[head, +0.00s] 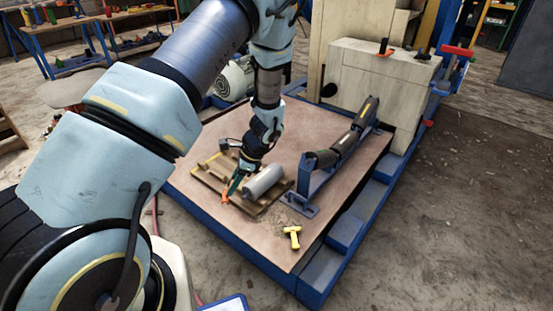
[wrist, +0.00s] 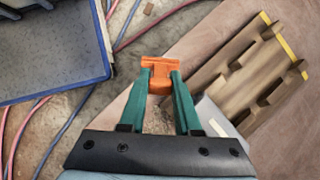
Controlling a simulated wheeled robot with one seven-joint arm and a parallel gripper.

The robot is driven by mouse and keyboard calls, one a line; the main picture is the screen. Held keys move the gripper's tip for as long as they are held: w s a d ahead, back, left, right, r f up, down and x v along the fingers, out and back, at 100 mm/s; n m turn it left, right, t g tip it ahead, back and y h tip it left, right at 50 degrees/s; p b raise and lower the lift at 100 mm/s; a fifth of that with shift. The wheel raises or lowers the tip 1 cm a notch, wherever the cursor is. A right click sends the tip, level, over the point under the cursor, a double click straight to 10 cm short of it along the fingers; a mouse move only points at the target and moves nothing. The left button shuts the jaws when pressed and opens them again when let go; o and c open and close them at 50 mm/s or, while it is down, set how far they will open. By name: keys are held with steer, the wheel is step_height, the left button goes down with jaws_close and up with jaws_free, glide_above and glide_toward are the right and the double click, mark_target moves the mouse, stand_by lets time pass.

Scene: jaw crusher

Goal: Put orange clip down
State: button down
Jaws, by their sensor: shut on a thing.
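The orange clip (wrist: 160,73) is between the green fingertips of my gripper (wrist: 160,82) in the wrist view. In the head view the clip (head: 225,196) shows as a small orange piece at the tips of my gripper (head: 233,188), at the near left side of the wooden rack. The gripper is shut on the clip. In the wrist view the clip is over the edge of the brown platform. I cannot tell how high it is above the surface.
A wooden rack (head: 213,183) with a grey cylinder (head: 263,180) lies on the brown platform (head: 272,243). A yellow T-shaped piece (head: 293,236) lies near the front. A blue-edged tray (wrist: 55,60) and hoses (wrist: 60,137) are at left in the wrist view. A roller on blue brackets (head: 345,145) stands right.

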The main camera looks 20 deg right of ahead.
steer(key=s+d+f+m+t+h+b, duration=0.1)
steer(key=s+d+m+t+b, duration=0.1)
steer(key=d+m+b, duration=0.3)
steer(key=s+d+f+m+t+h, duration=0.1)
steer(key=s+d+f+m+h, duration=0.15)
steer(key=d, duration=0.35)
steer(key=m+b, duration=0.1)
steer(key=b, duration=0.1)
glide_above(276, 224)
step_height(276, 224, down, 4)
steer(key=shift+y, duration=0.45)
steer(key=shift+w+f+b, duration=0.1)
steer(key=shift+f+b, duration=0.2)
steer(key=shift+f, duration=2.15)
steer(key=shift+a, duration=0.1)
steer(key=shift+f, duration=0.2)
steer(key=c, duration=0.6)
jaws_free()
steer(key=p+v, duration=0.2)
steer(key=v, duration=1)
steer(key=shift+r+p, duration=0.2)
steer(key=shift+p, duration=0.15)
